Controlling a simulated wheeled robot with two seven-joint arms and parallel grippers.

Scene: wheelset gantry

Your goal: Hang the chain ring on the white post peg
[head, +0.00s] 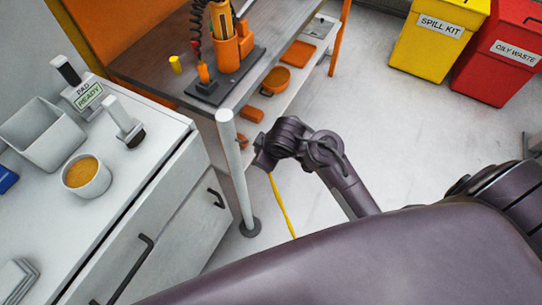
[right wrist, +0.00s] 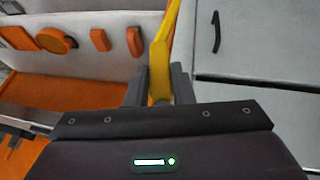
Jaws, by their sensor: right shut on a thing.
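My right gripper (head: 262,160) is just right of the white post (head: 235,165), at about the height of its upper half, with a small gap between them in the picture. The post stands upright on a dark round base (head: 250,228). A yellow chain (head: 281,205) hangs from the gripper toward the floor. In the right wrist view the fingers (right wrist: 158,88) are shut on a yellow piece (right wrist: 160,65), the chain's held end. The ring's shape cannot be made out. The peg cannot be clearly made out either. My left gripper is out of view.
A white cabinet (head: 180,220) with dark handles stands left of the post. A grey bench (head: 160,78) with orange tools and a lower shelf (head: 285,92) is behind it. The yellow bin (head: 435,50) and red bin (head: 495,70) stand far right. Open floor lies between.

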